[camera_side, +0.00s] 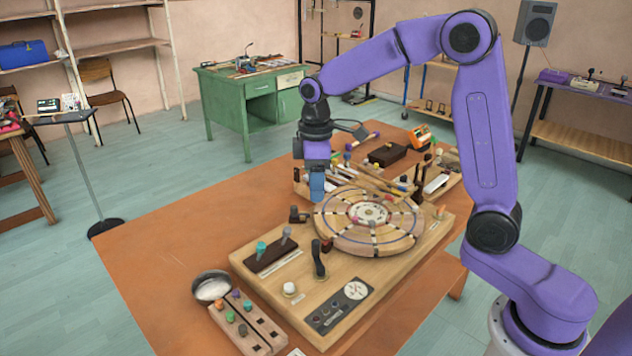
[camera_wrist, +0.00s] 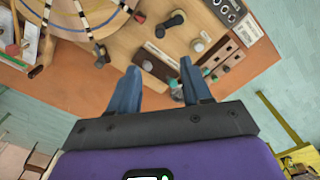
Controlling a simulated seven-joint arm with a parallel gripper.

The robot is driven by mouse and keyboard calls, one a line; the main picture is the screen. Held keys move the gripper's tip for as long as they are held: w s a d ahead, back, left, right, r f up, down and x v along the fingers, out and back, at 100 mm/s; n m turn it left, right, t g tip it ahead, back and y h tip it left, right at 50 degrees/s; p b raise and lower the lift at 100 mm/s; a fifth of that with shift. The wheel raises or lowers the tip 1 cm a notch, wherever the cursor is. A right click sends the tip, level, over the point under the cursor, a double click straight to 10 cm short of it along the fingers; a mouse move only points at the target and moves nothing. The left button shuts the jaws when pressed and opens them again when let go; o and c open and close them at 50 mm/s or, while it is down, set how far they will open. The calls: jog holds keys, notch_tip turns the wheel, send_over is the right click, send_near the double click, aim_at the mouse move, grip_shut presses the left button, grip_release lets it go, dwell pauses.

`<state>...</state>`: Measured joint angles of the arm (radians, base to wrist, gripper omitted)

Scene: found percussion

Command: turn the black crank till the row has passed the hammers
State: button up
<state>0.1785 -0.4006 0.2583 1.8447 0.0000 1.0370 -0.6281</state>
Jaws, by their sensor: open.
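The black crank (camera_side: 318,260) stands on the wooden base board, just in front of the round wheel. It also shows at the top of the wrist view (camera_wrist: 174,22). The light wooden wheel (camera_side: 345,238) has a blue ring, dark radial marks and small coloured pieces on top. Several wooden sticks, seemingly the hammers (camera_side: 372,178), reach over its far side and partly hide it. I cannot make out the row clearly. My gripper (camera_side: 317,194) is open and empty, above and behind the crank, by the wheel's left edge. Its two blue fingers show apart in the wrist view (camera_wrist: 160,68).
On the board (camera_side: 245,262) are a brown block with two pegs (camera_side: 270,254), a white knob (camera_side: 290,289) and a black dial panel (camera_side: 338,308). A pan (camera_side: 211,287) and a pegged wooden block (camera_side: 262,333) lie in front. The table's left side (camera_side: 190,235) is clear.

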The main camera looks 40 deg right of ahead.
dwell(0.3)
jog(key=m+g+y, duration=0.2)
jog(key=m+y, duration=0.2)
jog(key=m, duration=1.8)
send_near(316, 240)
jog(key=shift+m, duration=0.3)
jog(key=x, duration=1)
jog(key=shift+s+a+f, duration=0.1)
jog(key=shift+a+f, duration=0.05)
jog(key=shift+f, duration=0.2)
grip_shut()
